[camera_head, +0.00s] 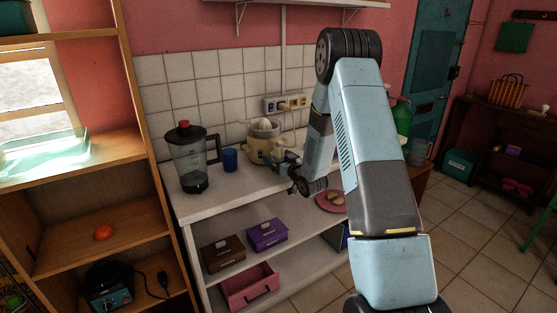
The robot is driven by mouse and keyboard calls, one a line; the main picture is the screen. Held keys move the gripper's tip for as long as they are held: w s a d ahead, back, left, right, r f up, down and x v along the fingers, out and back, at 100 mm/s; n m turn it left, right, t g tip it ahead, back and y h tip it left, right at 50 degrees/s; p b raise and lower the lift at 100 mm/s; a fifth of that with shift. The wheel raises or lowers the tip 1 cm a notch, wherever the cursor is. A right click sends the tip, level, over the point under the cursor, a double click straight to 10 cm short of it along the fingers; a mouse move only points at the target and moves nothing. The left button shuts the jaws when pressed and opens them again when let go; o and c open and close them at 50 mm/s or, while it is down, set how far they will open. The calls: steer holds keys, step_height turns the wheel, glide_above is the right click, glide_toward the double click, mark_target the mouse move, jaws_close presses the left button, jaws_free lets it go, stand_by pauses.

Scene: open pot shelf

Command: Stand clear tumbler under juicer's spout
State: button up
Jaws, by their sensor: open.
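The juicer (262,136), cream-yellow with a pale top, stands on the white counter (212,185) against the tiled wall. My gripper (277,160) is at the juicer's front right, low over the counter, and is open. It and my wrist cover part of the juicer's lower front, so I cannot see the spout clearly. I cannot make out a clear tumbler for certain; one near my gripper would be too small and too hidden to tell.
A blue cup (230,160) stands left of the juicer, beside a blender jug (190,157) with a red knob. Power sockets (287,103) are on the wall behind. Boxes (266,234) and a pink plate (331,201) lie on the shelf below. A green bottle (402,117) stands right of my arm.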

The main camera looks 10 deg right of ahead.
steer(key=v, duration=1.4)
steer(key=s+r+m+g+h, duration=0.1)
steer(key=s+r+g+h, duration=0.2)
steer(key=r, duration=0.6)
steer(key=s+r+g+h, duration=0.2)
steer(key=s+r+h, duration=0.1)
steer(key=r, duration=0.5)
steer(key=s+a+r+m+g, duration=0.1)
steer(key=s+r+g, duration=0.1)
steer(key=s, duration=0.8)
steer(key=s+a+r+g, duration=0.2)
steer(key=s+r, duration=0.1)
steer(key=s, duration=0.6)
steer(key=s+a+r+m+g, duration=0.1)
steer(key=s+r+g, duration=0.1)
steer(key=s, duration=0.8)
steer(key=shift+s+a+r+m+g, duration=0.2)
steer(key=shift+s+r+m+g, duration=0.15)
steer(key=shift+r, duration=0.5)
